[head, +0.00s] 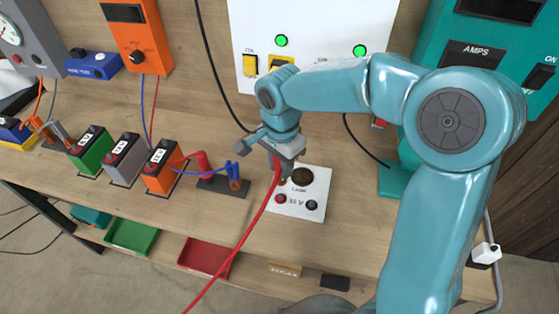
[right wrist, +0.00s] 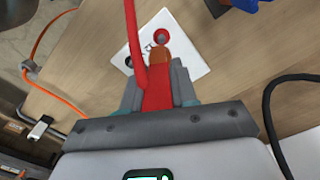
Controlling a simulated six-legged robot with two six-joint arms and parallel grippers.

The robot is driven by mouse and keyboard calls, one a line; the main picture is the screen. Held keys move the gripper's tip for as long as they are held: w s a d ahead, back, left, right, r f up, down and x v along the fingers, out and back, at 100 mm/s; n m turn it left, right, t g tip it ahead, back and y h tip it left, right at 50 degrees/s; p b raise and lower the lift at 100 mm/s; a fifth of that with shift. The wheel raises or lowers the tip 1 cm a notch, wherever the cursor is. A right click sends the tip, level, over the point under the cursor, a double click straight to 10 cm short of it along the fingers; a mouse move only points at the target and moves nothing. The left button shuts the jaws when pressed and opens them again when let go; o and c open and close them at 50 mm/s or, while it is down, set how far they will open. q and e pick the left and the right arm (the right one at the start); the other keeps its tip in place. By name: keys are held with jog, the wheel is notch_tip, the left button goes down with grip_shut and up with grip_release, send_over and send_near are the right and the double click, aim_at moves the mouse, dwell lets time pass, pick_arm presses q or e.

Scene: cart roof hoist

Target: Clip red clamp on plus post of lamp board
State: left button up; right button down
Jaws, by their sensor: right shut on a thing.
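The white lamp board (head: 322,183) lies on the bench with a dark round lamp, a red post (head: 281,199) and a black post (head: 312,205) at its near edge. My right gripper (head: 280,150) hangs over the board's far left part. It is shut on the red clamp (right wrist: 157,88), with a red cable trailing from it. In the right wrist view the clamp's orange-brown tip points at the red post (right wrist: 160,36) and appears close to it. I cannot tell whether they touch. The black post (right wrist: 129,62) shows to the left. My left gripper is not in view.
Left of the board are a dark stand with red and blue clamps (head: 226,185) and orange (head: 163,176), grey and green batteries. A white panel with green lights (head: 310,30) stands behind. Red (head: 205,256) and green (head: 132,236) trays sit below the front edge.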

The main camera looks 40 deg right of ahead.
jog(key=shift+s+f+b, duration=0.15)
jog(key=shift+f+b, duration=0.15)
jog(key=shift+f, duration=0.15)
jog(key=f, duration=0.1)
jog(key=f+b, duration=0.1)
jog(key=w+f+b, duration=0.1)
jog(key=shift+d+f, duration=0.15)
jog(key=shift+d, duration=0.15)
jog(key=shift+s+a+f+b, duration=0.25)
jog(key=shift+s+f+b, duration=0.15)
jog(key=shift+b, duration=0.35)
jog(key=shift+f, duration=0.2)
jog(key=shift+w+d+f, duration=0.2)
jog(key=shift+w, duration=0.15)
jog(key=shift+s+a+r, duration=0.2)
jog(key=shift+s, duration=0.1)
jog(key=shift+w+d+f, duration=0.15)
jog(key=shift+w, duration=0.2)
jog(key=shift+s, duration=0.1)
jog(key=shift+s, duration=0.1)
